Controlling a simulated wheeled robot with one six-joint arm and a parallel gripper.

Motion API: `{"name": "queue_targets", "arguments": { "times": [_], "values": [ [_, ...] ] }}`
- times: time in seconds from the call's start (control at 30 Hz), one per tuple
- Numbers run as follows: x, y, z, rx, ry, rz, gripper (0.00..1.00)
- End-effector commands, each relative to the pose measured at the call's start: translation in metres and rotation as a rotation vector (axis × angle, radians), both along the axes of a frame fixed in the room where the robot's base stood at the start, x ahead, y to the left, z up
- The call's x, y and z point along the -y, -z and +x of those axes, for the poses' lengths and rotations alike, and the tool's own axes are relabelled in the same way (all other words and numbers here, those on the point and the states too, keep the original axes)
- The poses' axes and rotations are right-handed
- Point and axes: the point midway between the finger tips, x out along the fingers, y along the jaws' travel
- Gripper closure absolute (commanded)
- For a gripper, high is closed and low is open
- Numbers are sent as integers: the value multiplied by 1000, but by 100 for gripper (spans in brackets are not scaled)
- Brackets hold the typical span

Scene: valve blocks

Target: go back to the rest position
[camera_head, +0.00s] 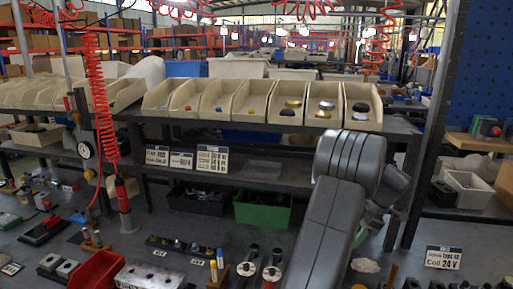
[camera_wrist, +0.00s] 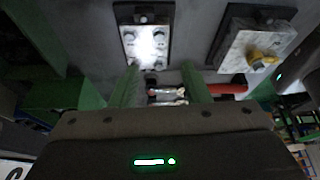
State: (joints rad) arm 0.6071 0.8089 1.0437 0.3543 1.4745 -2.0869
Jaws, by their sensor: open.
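My gripper (camera_wrist: 159,70) shows in the wrist view as two green fingers set well apart, open. No object touches both fingers. Between them, farther off, lies a small light-coloured part (camera_wrist: 166,95) that I cannot identify. Beyond the fingertips is a dark-framed plate with a brightly lit block (camera_wrist: 147,43). To its right is a pale block with a yellow fitting (camera_wrist: 257,52). In the head view my grey arm rises from the bottom edge right of centre, and my gripper is not visible there.
A red coiled hose (camera_head: 102,110) hangs at left. A dark post (camera_head: 437,110) stands right.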

Motion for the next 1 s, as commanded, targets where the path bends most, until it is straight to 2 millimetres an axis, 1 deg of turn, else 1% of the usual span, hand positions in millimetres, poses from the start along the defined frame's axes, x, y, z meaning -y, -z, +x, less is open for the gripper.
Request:
{"name": "queue_targets", "arguments": {
  "times": [0.4,0.6,0.7,1.0],
  "values": [
    [-32,75,4,-3,-2,2,58],
    [-43,103,7,-1,1,1,58],
    [-47,112,7,-1,1,0,58],
    [-46,112,7,0,48,-2,58]
  ]
}}
